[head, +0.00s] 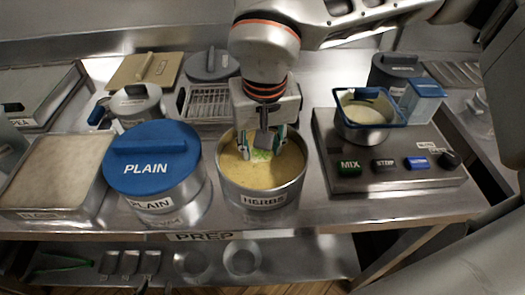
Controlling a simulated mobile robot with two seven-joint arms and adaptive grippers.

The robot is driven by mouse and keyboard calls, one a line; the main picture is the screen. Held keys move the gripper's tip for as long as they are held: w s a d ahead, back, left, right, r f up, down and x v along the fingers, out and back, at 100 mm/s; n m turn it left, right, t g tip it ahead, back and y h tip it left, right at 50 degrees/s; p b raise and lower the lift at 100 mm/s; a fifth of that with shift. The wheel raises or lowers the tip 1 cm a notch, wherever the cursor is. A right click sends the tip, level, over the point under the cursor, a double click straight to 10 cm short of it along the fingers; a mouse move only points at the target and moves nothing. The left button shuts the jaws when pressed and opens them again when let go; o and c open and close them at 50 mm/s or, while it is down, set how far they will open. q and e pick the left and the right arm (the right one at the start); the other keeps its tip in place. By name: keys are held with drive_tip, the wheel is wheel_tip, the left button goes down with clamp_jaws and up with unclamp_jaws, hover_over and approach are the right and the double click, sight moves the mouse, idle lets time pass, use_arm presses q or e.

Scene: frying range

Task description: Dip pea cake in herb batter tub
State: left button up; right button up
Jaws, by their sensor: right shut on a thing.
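The herb batter tub (262,199) is a round steel tub labelled HERBS, open and filled with yellowish batter (285,168). My right gripper (262,150) points down into this tub from above, its fingertips at about the level of the batter. It is shut on the green pea cake (261,156), which shows as a small pale green patch between the fingers. The cake is mostly hidden by the fingers, and how deep it sits in the batter is hard to tell. My left gripper is not in view.
A steel tub labelled PLAIN with a blue lid (152,150) stands left of the herb tub. A mixer base (390,180) with buttons and a bowl (364,115) stands at right. A wire basket tray (208,103) lies behind. A pale-filled tray (58,172) is far left.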

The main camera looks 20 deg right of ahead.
drive_tip(key=shift+r+p, duration=0.4)
drive_tip(key=shift+r, duration=0.4)
drive_tip(key=shift+r+p, duration=0.35)
drive_tip(key=shift+r, duration=0.25)
drive_tip(key=shift+r+p, duration=0.4)
drive_tip(key=shift+r, duration=0.25)
drive_tip(key=shift+r+p, duration=0.65)
drive_tip(key=shift+r, duration=0.2)
drive_tip(key=shift+r+p, duration=0.65)
drive_tip(key=shift+r, duration=0.3)
drive_tip(key=shift+r+p, duration=0.3)
drive_tip(key=shift+r, duration=0.1)
drive_tip(key=shift+r, duration=0.1)
